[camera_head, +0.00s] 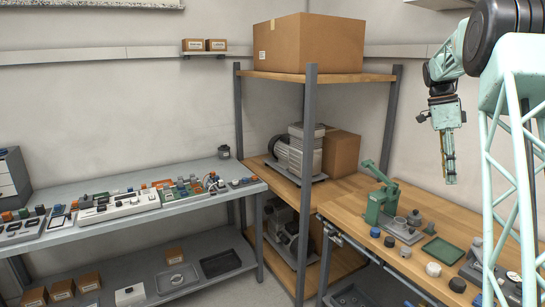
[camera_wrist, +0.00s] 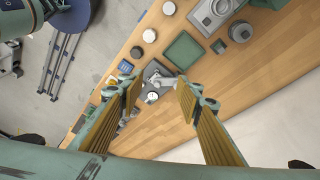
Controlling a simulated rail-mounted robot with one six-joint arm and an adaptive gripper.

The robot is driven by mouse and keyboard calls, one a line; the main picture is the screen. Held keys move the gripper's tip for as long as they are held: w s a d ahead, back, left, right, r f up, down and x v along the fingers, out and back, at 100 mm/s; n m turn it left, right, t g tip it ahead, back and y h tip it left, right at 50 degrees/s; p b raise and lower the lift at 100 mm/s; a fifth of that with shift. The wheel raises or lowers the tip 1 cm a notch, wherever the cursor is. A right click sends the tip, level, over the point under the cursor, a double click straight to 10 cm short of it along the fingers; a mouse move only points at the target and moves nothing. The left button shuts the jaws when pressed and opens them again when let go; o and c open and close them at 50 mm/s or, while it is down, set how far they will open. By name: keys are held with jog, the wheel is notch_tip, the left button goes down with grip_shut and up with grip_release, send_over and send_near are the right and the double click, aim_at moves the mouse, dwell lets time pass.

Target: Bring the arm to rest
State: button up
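My gripper (camera_head: 450,178) hangs at the right of the head view, pointing down above the wooden workbench (camera_head: 350,197). My mint-green arm (camera_head: 450,60) comes in from the upper right and bends down to it. In the wrist view my gripper (camera_wrist: 157,92) shows two ribbed, yellowish fingers spread well apart, with nothing between them. A small grey metal part (camera_wrist: 155,82) lies on the bench below, seen in the gap between the fingers. The gripper is clear of the bench and touches nothing that I can see.
A green hand press (camera_head: 379,200) and a green tray (camera_head: 443,250) stand on the wooden bench, with small round parts around them. A shelf rack holds compressors (camera_head: 300,150) and a large cardboard box (camera_head: 308,45). A grey table (camera_head: 150,218) on the left carries many small parts.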

jog(key=s+a+r+n+t, duration=0.1)
jog(key=s+a+r+n, duration=0.4)
jog(key=a, duration=0.5)
jog(key=s+a+r+n+t, duration=0.1)
jog(key=s+a+r+n, duration=0.25)
jog(key=s+a, duration=0.5)
jog(key=s+a+r+n+t, duration=0.1)
jog(key=s+a+r+n, duration=0.4)
jog(key=a, duration=0.6)
jog(key=s+a+f+n+t, duration=0.1)
jog(key=s+a+f+n, duration=0.2)
jog(key=s, duration=0.7)
jog(key=s+a+f+n+t+y, duration=0.1)
jog(key=s+a+f+n, duration=0.2)
jog(key=s+a, duration=0.5)
jog(key=s+a+f+n+t+y, duration=0.1)
jog(key=s+a+f+n, duration=0.2)
jog(key=s, duration=1)
jog(key=shift+s+a+f+n, duration=0.25)
jog(key=shift+a+n, duration=0.7)
jog(key=shift+a, duration=0.5)
